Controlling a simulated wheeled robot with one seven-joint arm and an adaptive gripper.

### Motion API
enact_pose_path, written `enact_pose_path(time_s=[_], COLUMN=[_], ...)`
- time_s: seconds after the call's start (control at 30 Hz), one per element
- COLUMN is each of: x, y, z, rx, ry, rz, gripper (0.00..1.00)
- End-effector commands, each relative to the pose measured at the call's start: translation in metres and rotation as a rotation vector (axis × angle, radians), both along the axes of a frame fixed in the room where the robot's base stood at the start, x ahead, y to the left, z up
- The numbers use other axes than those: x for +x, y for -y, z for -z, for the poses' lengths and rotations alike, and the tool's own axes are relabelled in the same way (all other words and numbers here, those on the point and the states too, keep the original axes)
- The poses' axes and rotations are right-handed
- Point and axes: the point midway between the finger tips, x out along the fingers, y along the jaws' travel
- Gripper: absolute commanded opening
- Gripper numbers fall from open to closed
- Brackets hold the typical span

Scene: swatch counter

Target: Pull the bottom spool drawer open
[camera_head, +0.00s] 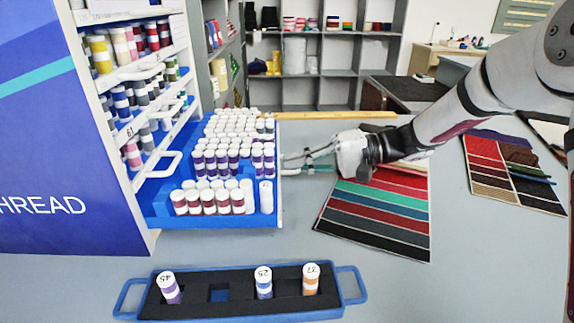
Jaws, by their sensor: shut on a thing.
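The bottom spool drawer (160,203) is blue with a white front edge and stands pulled out to the right of the thread cabinet (50,150). It holds several rows of white-capped spools with purple and dark red thread. My gripper (290,166) comes from the right and is shut at the drawer's front edge, about midway along it. The drawer's handle is too small and covered to make out between the fingers. The drawers above it, with white handles (165,163), sit inside the cabinet.
A blue tray (128,300) with black foam and several spools lies at the front. Striped swatch cards (380,215) lie under my arm, with more swatches (510,170) at the right. A yellow ruler (335,115) lies behind. Grey counter is clear between drawer and tray.

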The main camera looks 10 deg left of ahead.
Motion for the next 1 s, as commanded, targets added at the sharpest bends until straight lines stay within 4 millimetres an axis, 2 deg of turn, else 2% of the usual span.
enact_pose_path(time_s=[0.3, 0.33, 0.4, 0.8, 1.0], x=[-0.004, -0.004, -0.004, -0.001, 0.005], y=[0.0, 0.0, 0.0, 0.002, 0.024], z=[0.002, 0.002, 0.002, 0.0, -0.004], rx=[-0.003, -0.003, -0.002, -0.001, -0.002], ry=[-0.003, -0.003, -0.003, -0.001, 0.0], rz=[-0.012, -0.012, -0.012, -0.005, -0.001], gripper=[0.0, 0.13, 0.27, 0.27, 0.27])
